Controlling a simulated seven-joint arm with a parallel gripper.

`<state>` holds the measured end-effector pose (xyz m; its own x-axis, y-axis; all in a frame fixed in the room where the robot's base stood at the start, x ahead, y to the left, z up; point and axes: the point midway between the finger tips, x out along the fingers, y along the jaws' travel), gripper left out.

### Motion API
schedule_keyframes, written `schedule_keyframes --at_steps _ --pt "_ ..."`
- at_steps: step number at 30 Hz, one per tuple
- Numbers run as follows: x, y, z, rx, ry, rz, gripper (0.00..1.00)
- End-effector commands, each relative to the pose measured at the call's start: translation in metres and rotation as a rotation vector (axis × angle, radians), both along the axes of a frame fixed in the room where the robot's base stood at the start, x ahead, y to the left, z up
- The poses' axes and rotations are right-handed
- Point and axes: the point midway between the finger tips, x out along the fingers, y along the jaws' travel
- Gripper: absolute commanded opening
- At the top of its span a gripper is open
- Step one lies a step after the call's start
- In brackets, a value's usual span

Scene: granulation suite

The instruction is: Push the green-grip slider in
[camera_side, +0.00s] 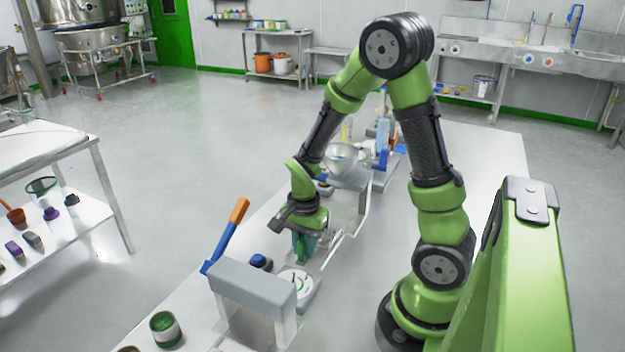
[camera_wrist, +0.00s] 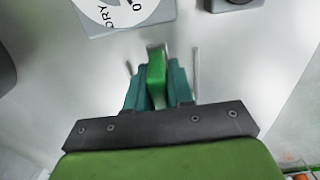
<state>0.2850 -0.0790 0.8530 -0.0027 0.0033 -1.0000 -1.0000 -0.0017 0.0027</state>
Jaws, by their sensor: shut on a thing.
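The green grip (camera_wrist: 156,78) of the slider stands upright between the teal fingers of my gripper (camera_wrist: 158,85) in the wrist view. The fingers are shut on it from both sides. Thin metal rails show on either side of the fingers, on the pale bench. In the side view my gripper (camera_side: 304,245) points down at the bench, and its fingers and the hand hide most of the slider. How far the slider is in cannot be told.
A dial unit marked DRY (camera_wrist: 120,12) lies just beyond the fingers; it also shows in the side view (camera_side: 300,284). A grey housing with an orange-handled lever (camera_side: 232,222) and a blue knob (camera_side: 261,262) stand nearby. A metal bowl (camera_side: 342,160) is behind my gripper.

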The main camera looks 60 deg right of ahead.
Motion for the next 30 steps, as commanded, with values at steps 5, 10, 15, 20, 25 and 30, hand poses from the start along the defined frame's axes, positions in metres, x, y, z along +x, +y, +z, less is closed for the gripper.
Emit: schedule_keyframes --at_steps 5,10,15,20,25,30 --pt "0.001 -0.056 0.001 -0.007 -0.005 -0.014 0.0" --pt "0.001 -0.094 0.0 -0.006 -0.004 -0.01 0.0" --pt "0.0 -0.108 0.001 -0.005 -0.005 -0.004 0.0" --pt "0.0 -0.11 0.001 -0.009 -0.006 -0.002 0.0" --pt "0.0 -0.112 0.001 -0.012 -0.007 -0.004 0.28" --pt "0.0 -0.11 0.001 -0.008 -0.005 -0.003 0.43"
